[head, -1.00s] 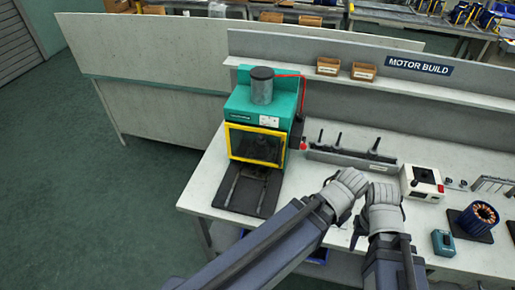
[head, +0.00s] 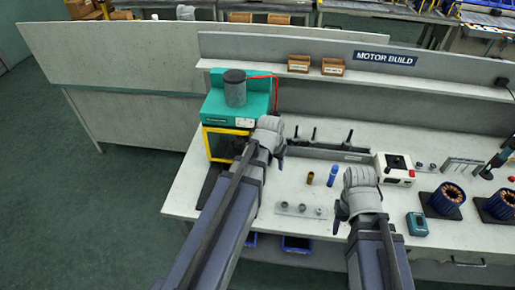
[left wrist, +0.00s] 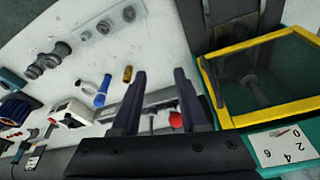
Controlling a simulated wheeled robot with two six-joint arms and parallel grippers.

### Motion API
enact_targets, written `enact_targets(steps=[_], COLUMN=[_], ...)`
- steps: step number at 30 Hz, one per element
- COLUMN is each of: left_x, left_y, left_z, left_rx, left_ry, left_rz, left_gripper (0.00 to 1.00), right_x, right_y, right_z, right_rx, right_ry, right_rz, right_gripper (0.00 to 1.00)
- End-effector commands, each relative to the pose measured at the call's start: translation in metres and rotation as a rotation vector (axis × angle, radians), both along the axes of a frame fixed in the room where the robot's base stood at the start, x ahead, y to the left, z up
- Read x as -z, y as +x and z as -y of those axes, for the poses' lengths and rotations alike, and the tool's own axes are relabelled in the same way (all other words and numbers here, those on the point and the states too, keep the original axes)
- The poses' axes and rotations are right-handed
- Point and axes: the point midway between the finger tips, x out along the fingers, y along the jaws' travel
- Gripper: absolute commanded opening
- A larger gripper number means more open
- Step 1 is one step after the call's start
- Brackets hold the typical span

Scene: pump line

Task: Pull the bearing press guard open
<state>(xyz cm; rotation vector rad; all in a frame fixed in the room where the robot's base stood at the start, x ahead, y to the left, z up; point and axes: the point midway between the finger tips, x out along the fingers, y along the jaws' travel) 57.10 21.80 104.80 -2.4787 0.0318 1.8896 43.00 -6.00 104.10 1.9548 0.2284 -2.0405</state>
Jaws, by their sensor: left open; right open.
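The bearing press (head: 215,108) is a teal machine with a dark grey cylinder on top, at the left end of the bench. Its guard (head: 208,150), a clear dark panel in a yellow frame, stands across the press front; my left arm hides its right part. The guard (left wrist: 262,80) fills the right of the left wrist view. My left gripper (head: 279,150) is beside the press's right front. In the left wrist view its fingers (left wrist: 160,85) are apart and empty, left of the yellow frame and not touching it. My right gripper (head: 341,215) is open and empty above the bench.
A red button (left wrist: 176,119) shows by the left fingers. A control box (head: 395,168) and copper-wound stators (head: 447,197) stand to the right.

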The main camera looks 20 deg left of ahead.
Motion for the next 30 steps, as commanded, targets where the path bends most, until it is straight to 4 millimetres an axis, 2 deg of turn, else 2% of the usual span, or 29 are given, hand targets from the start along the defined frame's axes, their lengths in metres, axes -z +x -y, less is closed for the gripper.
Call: enact_targets(steps=[1, 3, 6, 9, 20, 30], left_x=[-0.009, -0.015, -0.021, -0.023, -0.015, 0.021], left_y=[0.011, 0.020, 0.028, 0.031, 0.034, 0.048], left_z=[-0.024, -0.047, -0.072, -0.083, -0.086, -0.086], left_rx=[-0.036, -0.068, -0.101, -0.116, -0.118, -0.118], left_ry=[-0.004, -0.007, -0.007, -0.007, -0.006, -0.006], left_rz=[0.029, 0.066, 0.103, 0.121, 0.126, 0.125], left_gripper=[0.43, 0.43, 0.43, 0.43, 0.43, 0.43], right_x=[-0.007, -0.011, -0.014, -0.014, -0.006, 0.030], right_y=[0.000, 0.000, 0.000, 0.000, 0.000, 0.000], right_z=[0.000, 0.000, 0.000, 0.000, 0.000, 0.000], right_rx=[0.000, 0.000, 0.001, 0.001, 0.000, -0.002], right_ry=[0.000, 0.000, 0.000, 0.000, 0.000, 0.000], right_rz=[0.000, 0.000, 0.000, 0.000, 0.000, 0.000], right_gripper=[0.50, 0.50, 0.50, 0.50, 0.50, 0.50])
